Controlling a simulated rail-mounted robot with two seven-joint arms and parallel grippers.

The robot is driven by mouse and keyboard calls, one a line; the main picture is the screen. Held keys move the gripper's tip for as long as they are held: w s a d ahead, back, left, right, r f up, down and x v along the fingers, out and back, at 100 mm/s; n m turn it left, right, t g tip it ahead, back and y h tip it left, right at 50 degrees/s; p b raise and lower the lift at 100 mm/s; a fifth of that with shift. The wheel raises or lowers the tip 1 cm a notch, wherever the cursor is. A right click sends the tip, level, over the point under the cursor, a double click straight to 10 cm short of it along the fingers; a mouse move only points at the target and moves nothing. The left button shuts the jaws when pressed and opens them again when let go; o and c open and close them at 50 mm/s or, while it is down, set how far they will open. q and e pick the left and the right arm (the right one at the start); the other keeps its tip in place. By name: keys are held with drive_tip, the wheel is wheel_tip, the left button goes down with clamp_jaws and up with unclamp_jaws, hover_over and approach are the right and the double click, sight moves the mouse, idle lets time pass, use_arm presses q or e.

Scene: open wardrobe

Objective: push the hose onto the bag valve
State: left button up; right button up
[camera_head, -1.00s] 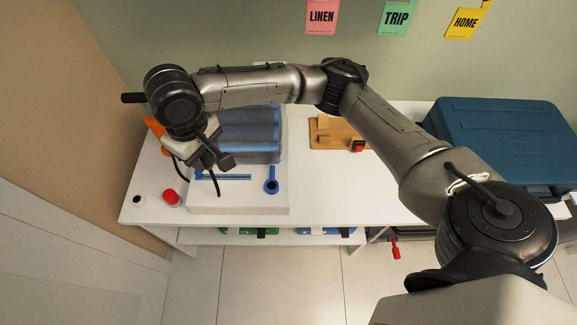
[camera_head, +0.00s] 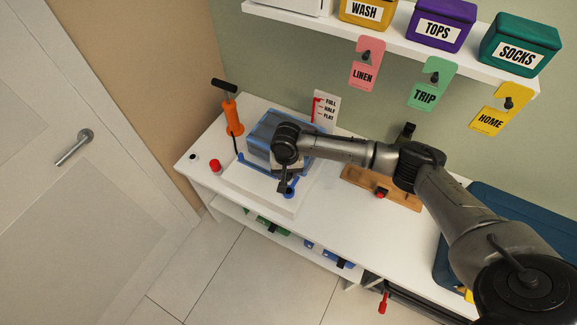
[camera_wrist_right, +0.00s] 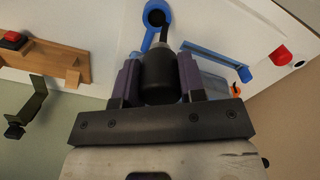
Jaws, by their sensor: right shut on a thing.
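The blue bag (camera_head: 262,132) lies on a white pad (camera_head: 268,198) on the bench. Its round blue valve (camera_head: 290,193) is at the pad's front, partly behind my right gripper (camera_head: 284,187). In the right wrist view the valve (camera_wrist_right: 147,38) is a blue ring with a dark opening. My right gripper (camera_wrist_right: 160,85) is shut on the black hose end (camera_wrist_right: 160,78). The hose's narrow tip points at the valve and overlaps the ring's edge in the picture; I cannot tell whether it is seated. My left gripper is not in view.
An orange pump (camera_head: 233,117) stands left of the bag. A red knob (camera_head: 215,165) is on the bench's left, and a fill-level sign (camera_head: 326,108) stands behind. A wooden block with a red button (camera_head: 381,193) and a dark blue case (camera_head: 520,220) are to the right.

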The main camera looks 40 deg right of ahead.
drive_tip(key=shift+s+d+f, duration=0.15)
drive_tip(key=shift+d+f, duration=0.1)
drive_tip(key=shift+f, duration=0.05)
drive_tip(key=shift+r+p, duration=0.2)
drive_tip(key=shift+p, duration=0.5)
drive_tip(key=shift+f, duration=0.35)
drive_tip(key=shift+f+b, duration=0.85)
drive_tip(key=shift+f, duration=1.8)
